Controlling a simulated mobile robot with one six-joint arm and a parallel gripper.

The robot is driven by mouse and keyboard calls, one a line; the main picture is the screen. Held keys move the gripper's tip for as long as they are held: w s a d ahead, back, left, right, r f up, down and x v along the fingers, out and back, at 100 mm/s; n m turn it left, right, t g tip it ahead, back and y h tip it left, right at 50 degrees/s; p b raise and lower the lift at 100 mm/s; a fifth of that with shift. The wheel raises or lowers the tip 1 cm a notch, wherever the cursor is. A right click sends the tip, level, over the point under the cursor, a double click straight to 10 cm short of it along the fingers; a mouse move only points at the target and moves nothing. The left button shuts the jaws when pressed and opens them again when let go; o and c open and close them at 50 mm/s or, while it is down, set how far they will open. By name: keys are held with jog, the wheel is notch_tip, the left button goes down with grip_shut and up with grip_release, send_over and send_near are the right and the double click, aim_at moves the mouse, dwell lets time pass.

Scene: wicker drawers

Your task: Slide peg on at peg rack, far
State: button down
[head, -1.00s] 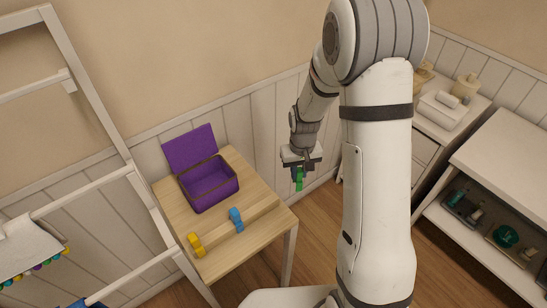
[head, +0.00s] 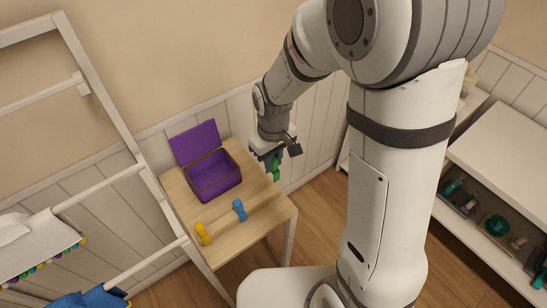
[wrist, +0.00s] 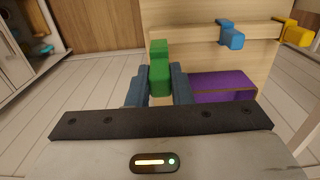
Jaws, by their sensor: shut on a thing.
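My gripper (head: 272,158) is shut on a green peg (head: 276,170) that hangs below its fingers, just off the table's right back edge. In the wrist view the green peg (wrist: 159,68) stands upright between the two dark fingers. The wooden peg rack (head: 262,206) looks like a low rail along the front part of the small table. A blue peg (head: 239,210) and a yellow peg (head: 203,234) sit on it, apart from each other. They also show in the wrist view, blue (wrist: 231,35) and yellow (wrist: 291,33). The rail right of the blue peg is bare.
An open purple box (head: 214,178) with its lid raised stands on the light wood table (head: 182,205), behind the rail. A white ladder-like rack (head: 120,150) stands left. A white shelf unit (head: 510,150) stands right. Floor between is free.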

jog(key=shift+f+b, duration=2.2)
jog(key=shift+f, duration=0.7)
jog(key=shift+f+b, duration=2)
jog(key=shift+f, duration=0.3)
jog(key=c, duration=1.2)
grip_release()
jog(key=shift+r, duration=0.1)
notch_tip(320, 180, up, 8)
jog(key=shift+f, duration=0.15)
